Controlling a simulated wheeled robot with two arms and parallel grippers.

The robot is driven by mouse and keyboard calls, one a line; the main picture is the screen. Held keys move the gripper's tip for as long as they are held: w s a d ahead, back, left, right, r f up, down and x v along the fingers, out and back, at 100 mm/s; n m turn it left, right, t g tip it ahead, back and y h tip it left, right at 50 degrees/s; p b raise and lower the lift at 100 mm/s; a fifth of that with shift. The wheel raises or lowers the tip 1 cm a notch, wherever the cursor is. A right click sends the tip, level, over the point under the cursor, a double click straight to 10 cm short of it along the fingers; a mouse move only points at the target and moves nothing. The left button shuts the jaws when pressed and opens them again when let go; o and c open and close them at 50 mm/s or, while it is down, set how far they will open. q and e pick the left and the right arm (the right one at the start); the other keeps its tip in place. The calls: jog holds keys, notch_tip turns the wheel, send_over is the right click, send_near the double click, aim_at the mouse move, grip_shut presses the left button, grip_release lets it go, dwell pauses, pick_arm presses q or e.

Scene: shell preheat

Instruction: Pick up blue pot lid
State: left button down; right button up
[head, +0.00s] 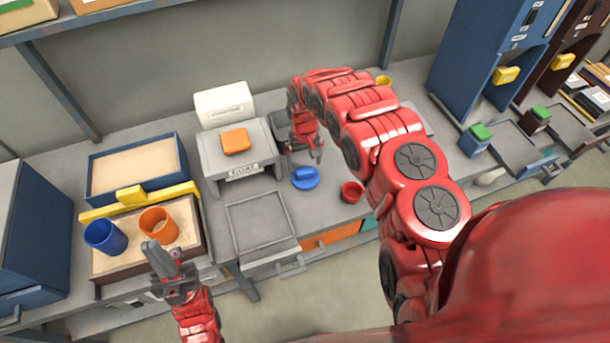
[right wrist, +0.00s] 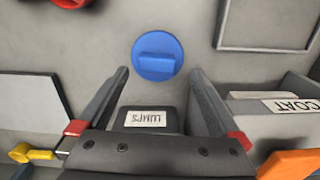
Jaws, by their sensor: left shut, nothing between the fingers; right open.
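The blue pot lid (head: 305,178) is a round disc with a raised bar handle, lying on the grey bench. It also shows in the right wrist view (right wrist: 157,55), just beyond and between the open fingers. My right gripper (head: 318,158) is open, above the bench and just behind the lid in the head view; it also shows in the right wrist view (right wrist: 160,85). Nothing is between its fingers. My left gripper (head: 157,252) is shut and empty, near the orange pot at the left.
An orange pot (head: 159,226) and a blue pot (head: 105,237) stand in a sand tray (head: 103,263) at the left. A LUMPS box (right wrist: 132,119) is close below the right gripper.

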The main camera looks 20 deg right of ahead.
aim_at(305, 171)
jog(key=shift+w+d+f+p, duration=0.15)
jog(key=shift+f+p, duration=0.25)
jog(key=shift+f, duration=0.3)
jog(key=shift+d+f+p, duration=0.1)
jog(key=shift+f+p, duration=0.25)
jog(key=shift+f, duration=0.3)
jog(key=shift+w+a+f, duration=0.1)
jog(key=shift+f, duration=0.95)
jog(key=c, duration=1.3)
jog(key=shift+r, duration=0.15)
